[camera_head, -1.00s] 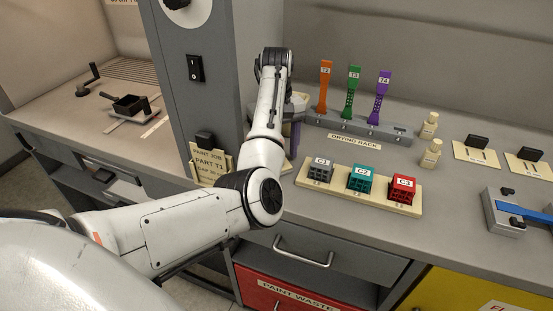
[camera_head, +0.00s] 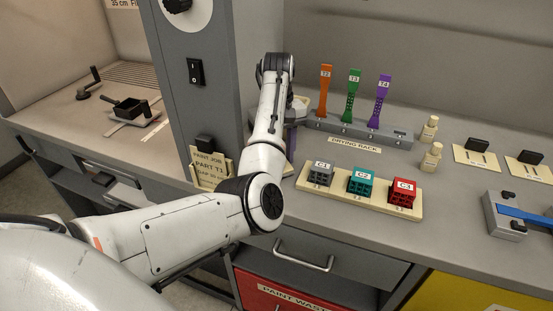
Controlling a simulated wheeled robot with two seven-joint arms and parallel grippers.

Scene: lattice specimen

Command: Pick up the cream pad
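My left arm comes in from the left and reaches to the counter beside the grey column. Its gripper (camera_head: 296,108) is mostly hidden behind my own wrist, so its fingers cannot be made out. A purple upright piece shows partly behind the wrist, with a cream edge (camera_head: 288,170) low beside the forearm. Two flat cream pads lie at the right, one (camera_head: 463,157) and another (camera_head: 541,175), each with a black block on it. I cannot tell which cream piece is the task's pad. My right gripper is not in view.
A grey drying rack (camera_head: 392,140) holds orange, green and purple specimens. A cream tray (camera_head: 336,194) bears grey, teal and red lattice cubes. Two cream bottles (camera_head: 431,158) stand right of the rack. A grey-blue device (camera_head: 502,212) sits far right. Counter between tray and device is clear.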

